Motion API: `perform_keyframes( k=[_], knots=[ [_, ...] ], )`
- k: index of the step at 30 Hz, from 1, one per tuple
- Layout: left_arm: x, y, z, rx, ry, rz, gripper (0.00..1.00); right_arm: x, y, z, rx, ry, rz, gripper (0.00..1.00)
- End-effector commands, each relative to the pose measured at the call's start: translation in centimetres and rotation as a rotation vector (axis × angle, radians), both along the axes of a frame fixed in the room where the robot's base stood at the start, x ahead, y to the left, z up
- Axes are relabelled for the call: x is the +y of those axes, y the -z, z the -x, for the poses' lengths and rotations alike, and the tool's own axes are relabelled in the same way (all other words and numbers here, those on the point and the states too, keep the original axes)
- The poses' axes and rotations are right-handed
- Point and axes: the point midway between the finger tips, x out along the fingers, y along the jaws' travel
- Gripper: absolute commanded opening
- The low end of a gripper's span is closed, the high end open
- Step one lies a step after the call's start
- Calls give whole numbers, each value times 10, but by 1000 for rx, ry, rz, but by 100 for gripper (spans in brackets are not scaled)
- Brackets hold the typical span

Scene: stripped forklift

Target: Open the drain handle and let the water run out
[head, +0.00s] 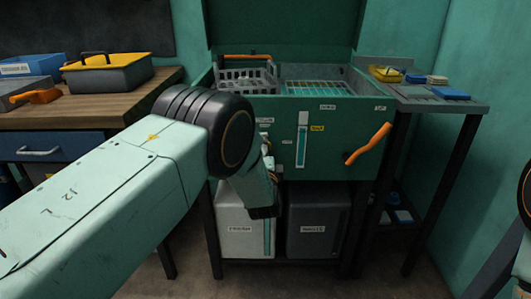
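A green wash basin (345,110) with its lid up stands in the middle of the head view. An orange handle (368,144) slants up to the right on the right side of its front. An upright gauge (302,140) on the front is teal in its lower part and pale at the top. My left arm reaches in from the left. Its gripper (268,160) is at the left part of the basin front, mostly hidden behind its own wrist, so what it touches is unclear. The orange handle is well to its right. My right gripper is out of view.
A pale container (236,222) and a dark container (315,222) stand under the basin. A basket (246,82) sits inside the basin. A wooden bench (90,103) with toolboxes is at left, and a narrow side table (436,98) at right. Floor at front right is clear.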

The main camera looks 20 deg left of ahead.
Motion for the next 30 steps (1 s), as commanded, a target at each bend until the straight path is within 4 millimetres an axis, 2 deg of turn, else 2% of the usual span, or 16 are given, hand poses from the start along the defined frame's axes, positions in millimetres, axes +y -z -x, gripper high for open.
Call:
perform_keyframes(
  k=[9, 24, 25, 30],
  knots=[
    [1, 0, 0, 29, -3, -98, 54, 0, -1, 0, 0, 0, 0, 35],
    [1, 0, 0, 33, -3, -114, 54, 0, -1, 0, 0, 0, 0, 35],
    [1, 0, 0, 33, -3, -114, 86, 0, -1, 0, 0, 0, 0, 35],
    [1, 0, 0, 33, -2, -113, 100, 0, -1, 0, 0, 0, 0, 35]
  ],
)
